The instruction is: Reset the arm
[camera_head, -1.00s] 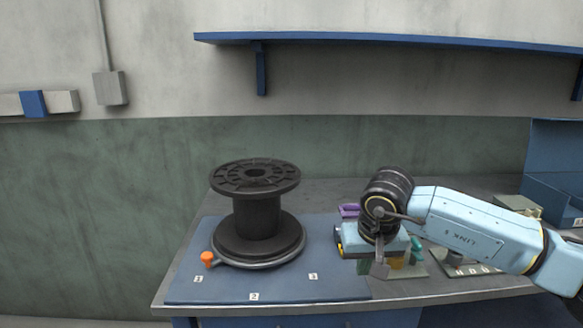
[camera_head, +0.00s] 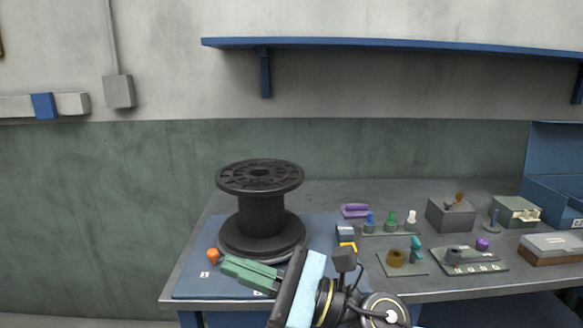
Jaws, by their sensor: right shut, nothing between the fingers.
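My right arm comes in at the bottom centre. My right gripper (camera_head: 236,267) has green fingers that are shut and empty. They point left over the blue mat (camera_head: 200,286), in front of the spool's base and right of the orange knob (camera_head: 213,255). The black spool (camera_head: 261,214) stands upright on the mat, with its lower front edge partly covered by the fingers. Whether the fingers touch the mat or spool cannot be told. My left gripper is not in view.
Right of the mat are a purple item (camera_head: 354,210), a rack of coloured pegs (camera_head: 391,229), small fixtures (camera_head: 405,262) and grey boxes (camera_head: 452,217). A blue wall shelf (camera_head: 380,43) hangs above. The bench (camera_head: 340,188) behind the spool is clear.

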